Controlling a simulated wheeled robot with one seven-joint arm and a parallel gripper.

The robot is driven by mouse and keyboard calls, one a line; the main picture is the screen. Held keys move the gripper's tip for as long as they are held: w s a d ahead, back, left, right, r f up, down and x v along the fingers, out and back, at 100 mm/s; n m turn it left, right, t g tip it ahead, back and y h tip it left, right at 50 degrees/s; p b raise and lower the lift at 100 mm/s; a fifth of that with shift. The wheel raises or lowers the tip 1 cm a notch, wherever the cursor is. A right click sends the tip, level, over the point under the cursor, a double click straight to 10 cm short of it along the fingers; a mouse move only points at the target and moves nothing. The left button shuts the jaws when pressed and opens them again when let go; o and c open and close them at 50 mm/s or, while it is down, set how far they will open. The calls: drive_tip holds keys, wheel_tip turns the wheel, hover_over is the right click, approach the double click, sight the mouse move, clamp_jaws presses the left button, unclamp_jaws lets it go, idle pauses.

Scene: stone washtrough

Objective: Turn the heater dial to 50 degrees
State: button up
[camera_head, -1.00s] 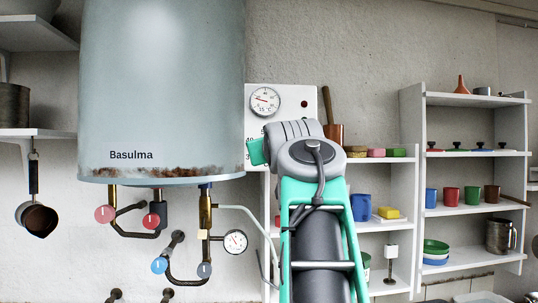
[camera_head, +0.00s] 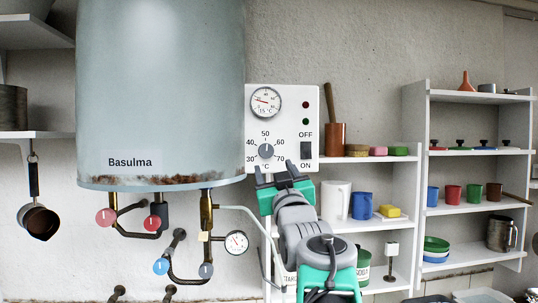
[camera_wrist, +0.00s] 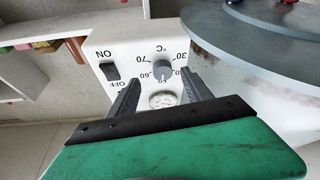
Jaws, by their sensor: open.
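The heater dial (camera_head: 266,151) is a small round grey knob on the white control panel (camera_head: 312,97), to the right of the water heater. Marks from 30 to 70 °C surround it, with 50 at the top. I cannot tell for sure where its pointer stands. The dial also shows in the wrist view (camera_wrist: 162,71), with the panel upside down there. My gripper (camera_head: 276,169) is open and empty, just below the dial in the head view. In the wrist view its two dark fingers (camera_wrist: 160,82) point toward the panel on either side of the dial, apparently apart from it.
A round thermometer gauge (camera_head: 265,102) is above the dial. An ON/OFF switch (camera_head: 306,150) and two small lamps are on the panel's right. The big blue-grey heater tank (camera_head: 160,90) stands close on the left. Pipes with valves hang below it. Shelves (camera_head: 480,154) with cups are right.

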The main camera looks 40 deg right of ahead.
sight(268, 153)
drive_tip(key=w+r+p, duration=0.1)
drive_tip(key=w+d+r+p, duration=0.1)
drive_tip(key=w+r+p, duration=0.1)
drive_tip(key=shift+w+r, duration=0.15)
drive_tip(key=shift+r, duration=0.1)
drive_tip(key=shift+w+d+p, duration=0.55)
drive_tip(key=shift+w+d, duration=0.25)
drive_tip(key=shift+w, duration=0.2)
drive_tip(key=shift+w+d, duration=0.25)
drive_tip(key=shift+s+a, duration=0.1)
drive_tip(key=shift+s+a+r, duration=0.1)
drive_tip(key=shift+s+a, duration=0.05)
drive_tip(key=shift+a, duration=0.1)
drive_tip(key=c, duration=0.4)
drive_tip(key=shift+d, duration=0.1)
clamp_jaws()
